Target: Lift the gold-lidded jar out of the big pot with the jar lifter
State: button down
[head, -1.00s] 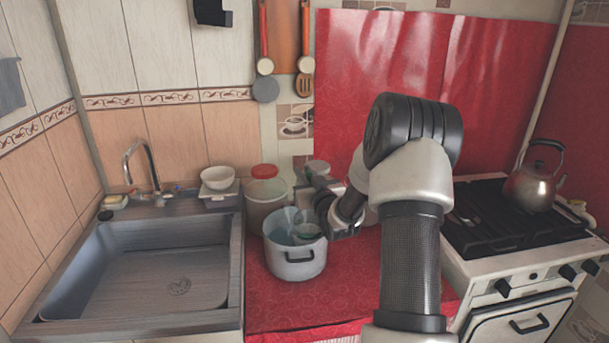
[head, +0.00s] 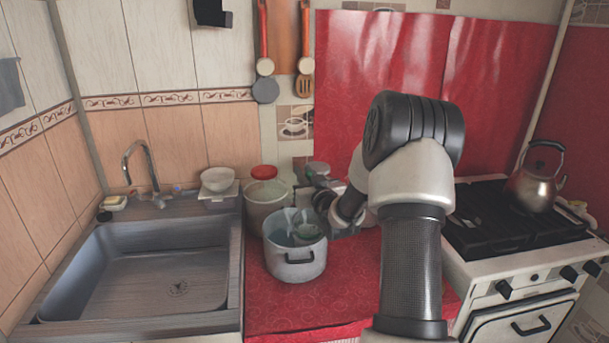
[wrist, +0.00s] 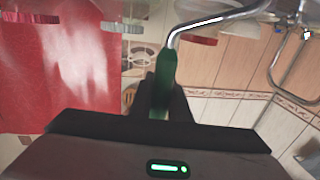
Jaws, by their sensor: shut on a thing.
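The big pot (head: 294,270) is a pale metal pot with dark handles on the red counter, right of the sink. A rounded greenish shape (head: 307,235) shows inside it; I cannot make out a gold lid, so whether this is the jar is unclear. My gripper (wrist: 161,95) is shut on the green handle of the jar lifter (wrist: 165,70), whose bent metal rod runs up and right in the wrist view. In the head view my gripper (head: 323,201) is behind and right of the pot's rim, partly hidden by my arm. The lifter's far end is not clear.
A pale bucket (head: 266,200) stands close behind the pot, with a red lid (head: 264,172) behind it. The empty sink (head: 150,270) is on the left. The stove (head: 500,225) with a kettle (head: 537,187) is on the right. The counter front (head: 330,300) is clear.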

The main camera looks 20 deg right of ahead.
jog(key=shift+r, duration=0.9)
notch_tip(320, 180, up, 16)
jog(key=p, duration=0.7)
jog(key=shift+r, duration=0.25)
dwell(1.2)
jog(key=s+d, duration=0.7)
jog(key=s, duration=0.7)
jog(key=shift+d, duration=0.15)
dwell(1.5)
jog(key=shift+f+b, duration=0.2)
jog(key=shift+b, duration=0.25)
dwell(0.6)
